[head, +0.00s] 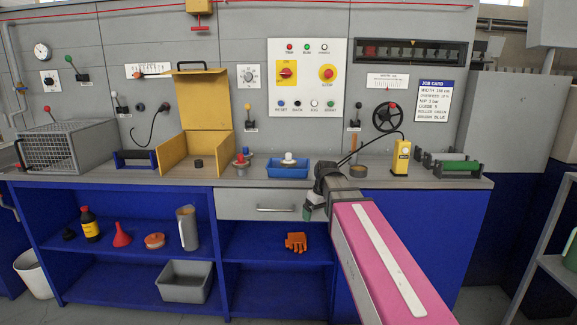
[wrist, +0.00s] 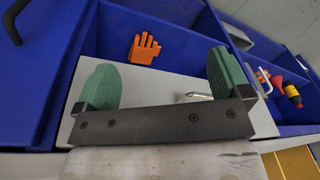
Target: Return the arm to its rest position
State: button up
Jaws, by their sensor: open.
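My pink arm reaches from the lower right of the head view up to the bench front. My gripper (head: 308,211) hangs just in front of the bench edge, by the right end of the grey drawer (head: 240,207). In the wrist view my gripper (wrist: 160,82) shows two green finger pads spread wide apart, with nothing between them. Behind the pads lie the drawer front and its handle (wrist: 198,96), and the handle shows close to the right pad. I cannot tell whether any finger touches the drawer.
The worktop (head: 330,176) holds a blue tray (head: 287,171), an opened yellow box (head: 205,125), a wire cage (head: 50,147) and a yellow device (head: 400,158). Below, an orange glove (head: 296,242) and a grey bin (head: 184,281) sit on blue shelves. A rack stands at far right.

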jog(key=s+d+f+m, duration=0.3)
jog(key=s+f, duration=0.4)
jog(key=f, duration=0.3)
jog(key=s+d+f+m+h, duration=0.1)
jog(key=s+d+f+m, duration=0.2)
jog(key=f, duration=0.8)
jog(key=s+d, duration=0.2)
jog(key=s, duration=0.2)
jog(key=shift+g, duration=0.4)
